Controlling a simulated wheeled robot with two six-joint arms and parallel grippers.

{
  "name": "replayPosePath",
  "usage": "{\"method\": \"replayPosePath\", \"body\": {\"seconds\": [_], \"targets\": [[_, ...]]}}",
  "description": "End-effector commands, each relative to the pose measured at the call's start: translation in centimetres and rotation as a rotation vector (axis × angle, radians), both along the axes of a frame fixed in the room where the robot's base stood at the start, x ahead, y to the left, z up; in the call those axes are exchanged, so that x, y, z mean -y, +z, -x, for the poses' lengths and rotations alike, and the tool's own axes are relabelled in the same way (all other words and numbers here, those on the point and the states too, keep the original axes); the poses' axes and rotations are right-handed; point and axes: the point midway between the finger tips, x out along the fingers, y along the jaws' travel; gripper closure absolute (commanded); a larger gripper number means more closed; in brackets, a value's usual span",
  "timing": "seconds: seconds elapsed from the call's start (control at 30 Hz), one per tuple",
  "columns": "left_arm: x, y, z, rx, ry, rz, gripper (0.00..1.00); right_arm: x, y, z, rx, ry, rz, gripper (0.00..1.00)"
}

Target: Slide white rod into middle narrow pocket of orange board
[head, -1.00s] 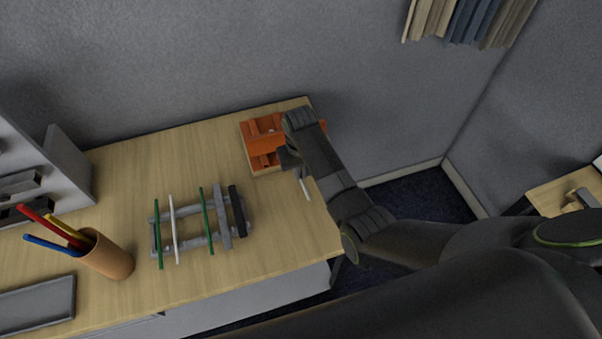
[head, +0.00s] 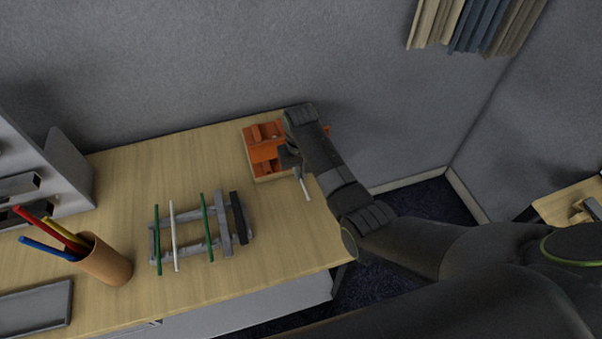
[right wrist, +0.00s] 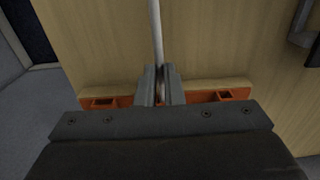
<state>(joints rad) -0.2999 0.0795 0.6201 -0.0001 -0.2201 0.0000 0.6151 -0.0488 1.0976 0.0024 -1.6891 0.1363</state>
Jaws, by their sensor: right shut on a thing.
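The orange board (head: 262,150) sits at the back right of the table, partly hidden behind my right arm. Its edge also shows in the right wrist view (right wrist: 225,95), on both sides of the fingers. My right gripper (head: 294,166) is at the board's near right side. It is shut on a white rod (head: 305,187), which sticks out toward the front of the table. In the right wrist view the rod (right wrist: 157,35) runs up from between the fingers (right wrist: 160,88). The rod's other end and the middle pocket are hidden. My left gripper is not in view.
A grey rack (head: 190,245) holds green rods, another white rod (head: 173,235) and a black bar (head: 239,215). A brown cup (head: 106,262) with coloured sticks and a grey tray (head: 35,308) are at left. The table between rack and board is clear.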

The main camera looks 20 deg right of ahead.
Motion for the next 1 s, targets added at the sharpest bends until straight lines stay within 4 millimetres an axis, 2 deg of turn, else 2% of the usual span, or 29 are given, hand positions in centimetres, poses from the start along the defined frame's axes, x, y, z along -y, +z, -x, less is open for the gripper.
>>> {"method": "replayPosePath", "body": {"seconds": [1.0], "targets": [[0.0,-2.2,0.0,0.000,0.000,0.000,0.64,-0.1,-0.1,-2.6,0.001,0.000,0.000,1.00]]}}
